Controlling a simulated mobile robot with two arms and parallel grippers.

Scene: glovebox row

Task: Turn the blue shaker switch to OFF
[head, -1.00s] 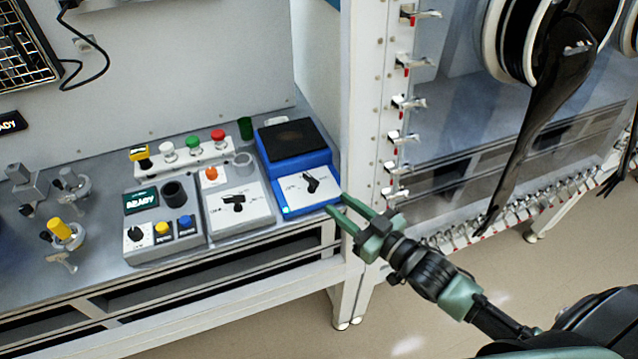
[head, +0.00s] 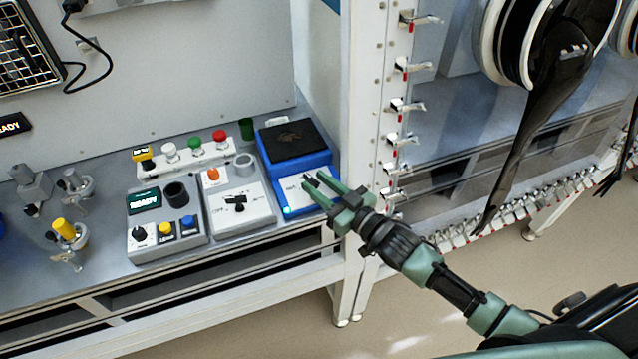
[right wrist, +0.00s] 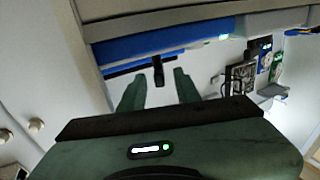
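The blue shaker (head: 292,150) with a dark top plate stands at the right end of the bench. Its white front panel (head: 292,191) carries a black switch knob (head: 311,180), partly hidden by my gripper. My right gripper (head: 317,184) is open, with its fingertips at the shaker's front around or just short of the knob. In the right wrist view the black knob (right wrist: 158,71) shows between the two spread green fingers, a little beyond their tips; contact cannot be told. The switch's setting cannot be read. My left gripper is not in view.
A grey unit with a black lever switch (head: 239,204) stands left of the shaker. A white post (head: 362,140) with metal clamps rises just right of the shaker.

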